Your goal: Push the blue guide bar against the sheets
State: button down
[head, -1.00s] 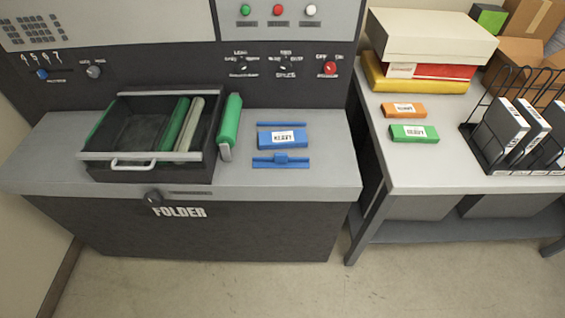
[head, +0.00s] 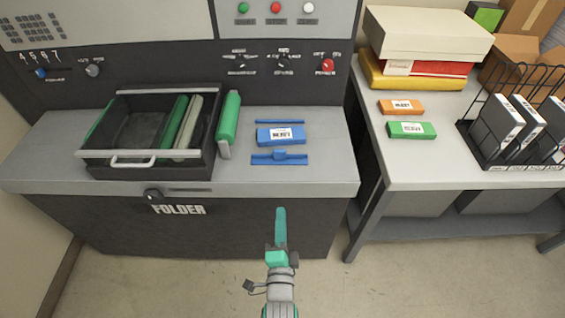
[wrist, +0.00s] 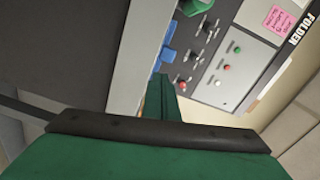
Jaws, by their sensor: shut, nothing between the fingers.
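The blue guide bar (head: 280,158) lies on the grey folder top, at the near side of a blue block of sheets with a white label (head: 281,136). A narrow gap seems to show between bar and block. A thin blue strip (head: 280,122) lies behind the block. My gripper (head: 281,212) is shut and empty, in front of the folder's front edge, below the bar in the head view. In the wrist view my green fingers (wrist: 160,98) point toward the machine. Small blue pieces (wrist: 163,56) show beyond them, too partial to tell apart.
A black tray (head: 122,171) with green and grey rolls stands left on the folder top. The right table (head: 440,178) holds an orange box (head: 401,107), a green box (head: 411,130) and a wire rack (head: 480,150).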

aim_at(280, 154)
jog(key=w+r, duration=0.1)
jog(key=w, duration=0.5)
jog(key=w+m, duration=0.1)
jog(key=w, duration=0.5)
jog(key=w+r+m, duration=0.1)
jog(key=w, duration=0.5)
jog(key=shift+w+a+r, duration=0.1)
jog(key=shift+a+r, duration=0.25)
jog(key=shift+w+d+m, duration=0.2)
jog(key=shift+d+m, duration=0.1)
jog(key=shift+d, duration=0.05)
jog(key=shift+s+a, duration=0.1)
jog(key=shift+a, duration=0.55)
jog(key=shift+w+d, duration=0.2)
jog(key=shift+w, duration=0.7)
jog(key=shift+w+d, duration=0.15)
jog(key=shift+w, duration=0.7)
jog(key=shift+s, duration=0.2)
